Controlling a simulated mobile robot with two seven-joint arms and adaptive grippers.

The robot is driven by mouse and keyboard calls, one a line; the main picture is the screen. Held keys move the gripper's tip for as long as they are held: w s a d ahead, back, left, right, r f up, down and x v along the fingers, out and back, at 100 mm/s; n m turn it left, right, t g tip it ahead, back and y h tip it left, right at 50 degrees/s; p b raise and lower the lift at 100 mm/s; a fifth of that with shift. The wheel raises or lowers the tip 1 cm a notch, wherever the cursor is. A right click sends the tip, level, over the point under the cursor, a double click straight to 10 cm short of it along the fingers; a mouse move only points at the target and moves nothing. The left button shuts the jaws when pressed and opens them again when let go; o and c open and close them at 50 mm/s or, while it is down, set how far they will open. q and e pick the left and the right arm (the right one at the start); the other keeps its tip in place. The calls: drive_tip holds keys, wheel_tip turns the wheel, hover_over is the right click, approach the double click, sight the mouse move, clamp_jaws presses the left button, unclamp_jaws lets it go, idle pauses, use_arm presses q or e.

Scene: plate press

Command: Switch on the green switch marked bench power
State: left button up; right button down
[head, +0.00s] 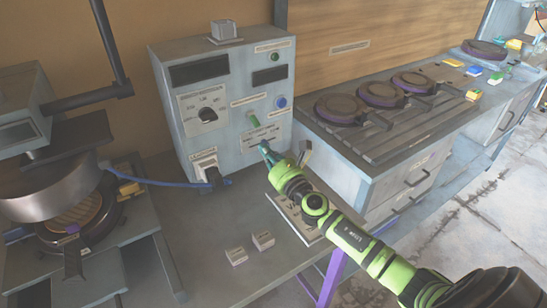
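The green switch (255,121) is a small green lever on the front of a grey control box, in the middle of the head view. It sticks out and points down and to the right. Small label plates sit around it; their lettering is too small to read. My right gripper (284,150) comes in from the lower right, in front of the box and just below the lever. Its two fingers are spread apart with nothing seen between them. One fingertip is close under the lever; I cannot tell whether it touches. My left gripper is not in view.
The control box (170,135) also has a black knob (207,115), a blue button (281,102) and a green lamp (275,57). A press (60,190) stands at left, joined by a blue cable (165,184). Two small blocks lie on the bench (205,280). Round plates (340,108) sit at right.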

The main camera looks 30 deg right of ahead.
sight(252, 126)
drive_tip(key=w, duration=0.4)
drive_tip(key=shift+r, duration=0.2)
drive_tip(key=r+p, duration=0.1)
drive_tip(key=s+r+p, duration=0.1)
drive_tip(key=r+p, duration=0.1)
use_arm(q)
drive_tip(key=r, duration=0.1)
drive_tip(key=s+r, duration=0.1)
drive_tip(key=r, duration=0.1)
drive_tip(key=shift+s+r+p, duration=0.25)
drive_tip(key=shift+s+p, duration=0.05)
drive_tip(key=shift+p, duration=0.05)
use_arm(e)
drive_tip(key=shift+s+r, duration=0.25)
drive_tip(key=shift+r, duration=0.05)
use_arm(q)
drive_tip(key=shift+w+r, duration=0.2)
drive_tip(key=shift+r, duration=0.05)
use_arm(e)
drive_tip(key=shift+s+r, duration=0.2)
drive_tip(key=shift+s, duration=0.05)
